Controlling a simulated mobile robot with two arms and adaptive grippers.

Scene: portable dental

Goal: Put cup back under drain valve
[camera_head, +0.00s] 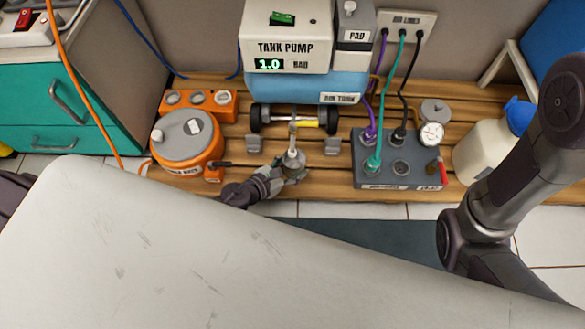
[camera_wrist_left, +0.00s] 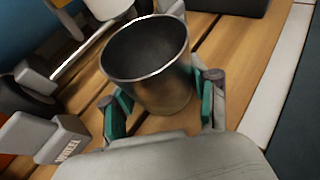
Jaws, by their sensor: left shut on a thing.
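A metal cup (camera_wrist_left: 165,85) with a dark, empty-looking inside stands between the teal-padded fingers of my left gripper (camera_wrist_left: 160,105) in the left wrist view. The gripper is shut on it. In the head view my left gripper (camera_head: 290,172) reaches over the wooden slats below the tank pump (camera_head: 288,45), and the cup there is small and partly hidden by the fingers. The drain valve with a yellow lever (camera_head: 306,124) hangs under the blue air tank (camera_head: 310,86), just above and behind the cup. I cannot tell whether the cup is directly beneath it.
An orange-and-grey canister (camera_head: 185,135) stands left of the gripper. A grey box with hoses (camera_head: 385,170) and a white jug (camera_head: 490,140) stand to the right. Black wheels (camera_head: 331,118) are close behind. A pale worn surface (camera_head: 200,250) fills the foreground.

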